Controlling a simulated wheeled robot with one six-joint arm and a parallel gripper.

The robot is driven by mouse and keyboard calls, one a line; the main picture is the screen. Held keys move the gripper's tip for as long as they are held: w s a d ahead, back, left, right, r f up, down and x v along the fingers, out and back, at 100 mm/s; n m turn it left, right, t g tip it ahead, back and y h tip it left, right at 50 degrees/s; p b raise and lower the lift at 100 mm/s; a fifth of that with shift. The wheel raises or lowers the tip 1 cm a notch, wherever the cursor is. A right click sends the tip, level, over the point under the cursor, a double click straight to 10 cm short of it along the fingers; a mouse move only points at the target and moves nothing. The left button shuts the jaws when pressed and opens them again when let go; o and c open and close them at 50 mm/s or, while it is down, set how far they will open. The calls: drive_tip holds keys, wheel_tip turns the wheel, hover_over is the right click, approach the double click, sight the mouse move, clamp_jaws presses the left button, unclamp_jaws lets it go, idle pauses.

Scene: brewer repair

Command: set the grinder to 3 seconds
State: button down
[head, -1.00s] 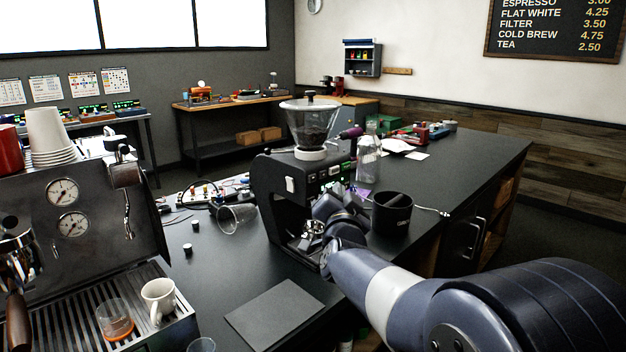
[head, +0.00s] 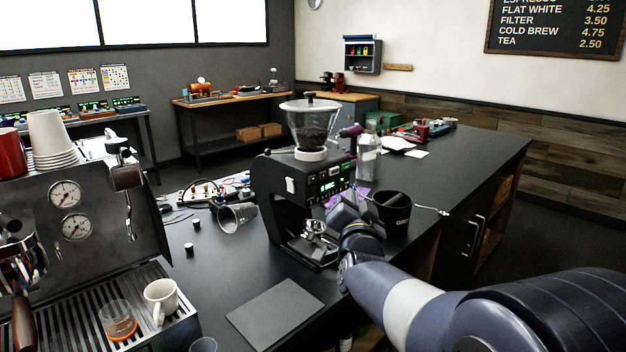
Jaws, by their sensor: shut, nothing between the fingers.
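The black grinder (head: 272,195) stands on the dark counter with a clear hopper (head: 309,125) of dark beans on top. Its front panel (head: 329,180) faces right and has a small green lit display and a row of buttons. The display's characters are too small to read surely. My gripper (head: 346,208) is just in front of the grinder, below and to the right of the panel. It is shut and empty; its fingertips are small and hard to make out. I cannot tell whether it touches the grinder. A metal portafilter (head: 315,228) sits under the grinder's spout.
A black knock bin (head: 392,212) stands close to the right of my gripper, and a clear bottle (head: 368,160) stands behind it. A metal cup (head: 237,217) lies left of the grinder. A dark mat (head: 275,312) lies in front. The espresso machine (head: 70,235) is at left.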

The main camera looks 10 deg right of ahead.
sight(312, 179)
drive_tip(key=w+a+p, duration=0.3)
drive_tip(key=w+a, duration=0.2)
drive_tip(key=w, duration=0.2)
drive_tip(key=shift+p, duration=0.3)
drive_tip(key=shift+w+a, duration=0.1)
idle(1.8)
drive_tip(key=shift+w+a, duration=0.2)
drive_tip(key=shift+w, duration=0.05)
drive_tip(key=shift+w+a, duration=0.25)
drive_tip(key=shift+w, duration=0.05)
idle(0.7)
drive_tip(key=shift+s+d+b, duration=0.1)
drive_tip(key=shift+b, duration=0.25)
drive_tip(key=shift+s+d+b, duration=0.4)
drive_tip(key=shift+s+b, duration=0.15)
